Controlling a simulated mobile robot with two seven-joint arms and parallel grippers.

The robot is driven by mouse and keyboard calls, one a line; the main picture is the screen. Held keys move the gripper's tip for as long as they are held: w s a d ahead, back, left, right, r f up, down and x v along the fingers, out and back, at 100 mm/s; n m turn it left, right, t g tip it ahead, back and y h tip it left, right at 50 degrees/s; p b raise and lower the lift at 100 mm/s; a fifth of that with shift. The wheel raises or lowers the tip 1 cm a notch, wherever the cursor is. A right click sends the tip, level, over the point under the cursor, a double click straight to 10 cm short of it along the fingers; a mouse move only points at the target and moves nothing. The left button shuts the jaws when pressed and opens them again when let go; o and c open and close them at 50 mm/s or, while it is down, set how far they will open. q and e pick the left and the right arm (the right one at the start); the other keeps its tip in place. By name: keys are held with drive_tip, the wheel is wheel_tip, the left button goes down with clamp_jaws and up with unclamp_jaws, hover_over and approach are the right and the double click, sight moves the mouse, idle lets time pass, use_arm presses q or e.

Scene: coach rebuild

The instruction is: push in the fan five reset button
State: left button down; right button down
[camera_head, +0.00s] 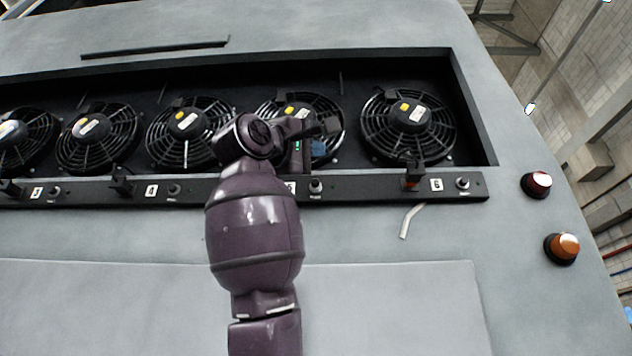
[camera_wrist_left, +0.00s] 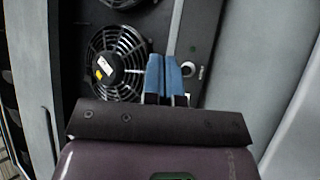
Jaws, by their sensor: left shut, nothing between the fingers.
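The fan five reset button (camera_head: 316,186) is a small round knob on the black strip, just right of the partly hidden "5" label (camera_head: 291,187). Fan five (camera_head: 299,103) sits above it, partly covered by my left arm. My left gripper (camera_head: 318,149) is shut and empty, its blue fingers in front of the lower part of fan five, above the button in the picture. In the left wrist view, the two blue fingers (camera_wrist_left: 165,66) are together, and a round button (camera_wrist_left: 188,69) shows close to their right. I cannot tell whether they touch it.
Fan six (camera_head: 408,125) and its button (camera_head: 462,183) are to the right, with a black switch (camera_head: 413,174) between the two buttons. A pale bent tube (camera_head: 410,220) hangs below the strip. Red (camera_head: 537,184) and orange (camera_head: 562,248) lamps stick out at the right.

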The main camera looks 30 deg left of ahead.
sight(315, 182)
use_arm(q)
drive_tip(key=w+a+p, duration=0.3)
drive_tip(key=w+a, duration=0.1)
drive_tip(key=w, duration=0.2)
drive_tip(key=shift+w+a, duration=0.2)
drive_tip(key=shift+w, duration=0.2)
idle(1.4)
drive_tip(key=shift+w, duration=0.15)
idle(0.5)
drive_tip(key=shift+w+a, duration=0.25)
drive_tip(key=shift+w+a+p, duration=0.3)
drive_tip(key=shift+w+p, duration=0.15)
idle(1.2)
drive_tip(key=shift+s+d, duration=0.15)
drive_tip(key=shift+s, duration=0.05)
